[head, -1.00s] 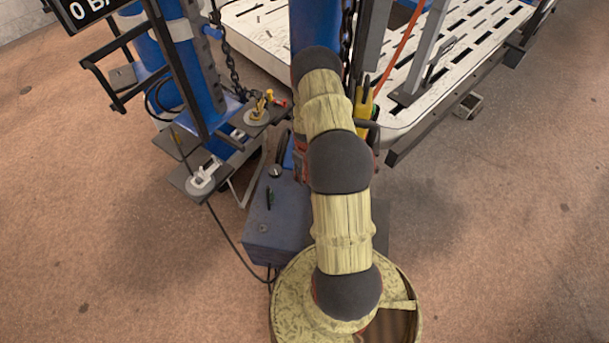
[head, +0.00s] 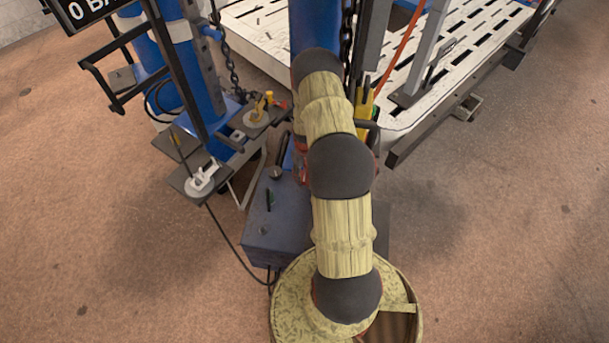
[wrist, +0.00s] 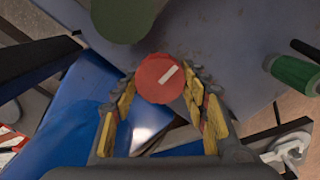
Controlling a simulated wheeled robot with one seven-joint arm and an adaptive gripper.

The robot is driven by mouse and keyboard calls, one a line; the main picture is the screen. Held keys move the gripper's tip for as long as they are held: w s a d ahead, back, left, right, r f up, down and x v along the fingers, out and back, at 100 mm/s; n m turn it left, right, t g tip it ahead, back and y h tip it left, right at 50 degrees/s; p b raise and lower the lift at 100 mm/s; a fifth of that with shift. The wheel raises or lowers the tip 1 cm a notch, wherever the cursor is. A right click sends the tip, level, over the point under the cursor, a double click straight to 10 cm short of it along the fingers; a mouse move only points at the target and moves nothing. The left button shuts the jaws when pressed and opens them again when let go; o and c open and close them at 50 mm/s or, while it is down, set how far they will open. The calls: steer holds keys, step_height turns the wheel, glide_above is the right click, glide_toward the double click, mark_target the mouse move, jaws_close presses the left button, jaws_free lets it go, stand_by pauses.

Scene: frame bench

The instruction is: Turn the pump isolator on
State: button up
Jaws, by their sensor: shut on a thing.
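A round red knob (wrist: 159,78) with a white bar sits on a blue-grey panel in the wrist view. The white bar slants up to the right. I take this knob to be the pump isolator; no label is readable. My gripper (wrist: 160,90) has its yellow-padded fingers on either side of the knob and is shut on it. In the head view my own arm hides the knob and most of the gripper. The blue box (head: 270,225) stands left of my arm there.
A green cylinder (wrist: 294,74) and a dark green round part (wrist: 122,15) lie close around the knob. In the head view, a blue post (head: 186,80) with a chain stands at the left and a white slotted bed (head: 430,100) at the back. The floor right is clear.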

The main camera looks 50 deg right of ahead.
steer(key=o, duration=0.9)
step_height(320, 180, up, 12)
stand_by(0.5)
